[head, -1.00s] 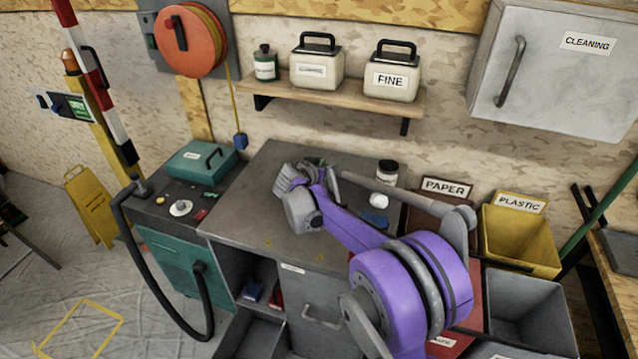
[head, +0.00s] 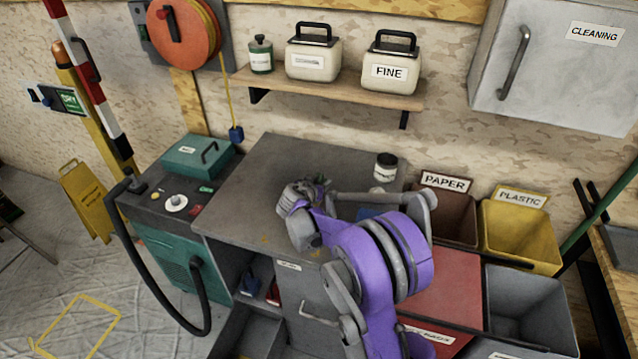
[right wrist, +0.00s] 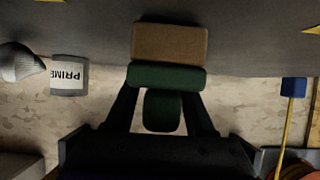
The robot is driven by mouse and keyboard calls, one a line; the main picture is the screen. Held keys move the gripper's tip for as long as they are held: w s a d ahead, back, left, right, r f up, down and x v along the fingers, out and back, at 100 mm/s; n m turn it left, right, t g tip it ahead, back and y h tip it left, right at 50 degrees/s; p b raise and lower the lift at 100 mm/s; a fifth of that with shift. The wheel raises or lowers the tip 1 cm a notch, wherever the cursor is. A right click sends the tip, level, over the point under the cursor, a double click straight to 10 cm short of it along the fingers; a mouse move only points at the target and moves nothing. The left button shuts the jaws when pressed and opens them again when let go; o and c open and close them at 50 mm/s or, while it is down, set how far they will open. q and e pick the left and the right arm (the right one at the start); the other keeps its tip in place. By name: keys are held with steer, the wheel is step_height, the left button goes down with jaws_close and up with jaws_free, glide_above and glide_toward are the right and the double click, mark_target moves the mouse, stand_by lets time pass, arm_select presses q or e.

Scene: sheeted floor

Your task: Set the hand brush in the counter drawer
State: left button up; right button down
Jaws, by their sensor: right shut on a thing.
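The hand brush has a green handle and a tan bristle block (right wrist: 170,42). It shows in the right wrist view between the two dark fingers of my right gripper (right wrist: 162,108), which is shut on its green part. In the head view my right gripper (head: 303,195) is over the counter top (head: 262,170), and the brush is mostly hidden there by the gripper. An open grey drawer (head: 250,335) shows at the bottom, below the cubby at the counter's front left. My left gripper is not in view.
A jar (head: 385,167) labelled PRIME in the right wrist view stands at the counter's back. A teal machine (head: 165,265) with a black hose adjoins the left side. Paper (head: 450,215) and plastic (head: 520,240) bins stand at the right. A shelf (head: 340,88) hangs above.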

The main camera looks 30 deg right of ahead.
steer(key=shift+f, duration=0.1)
steer(key=shift+f, duration=0.15)
steer(key=shift+c, duration=1.3)
jaws_free()
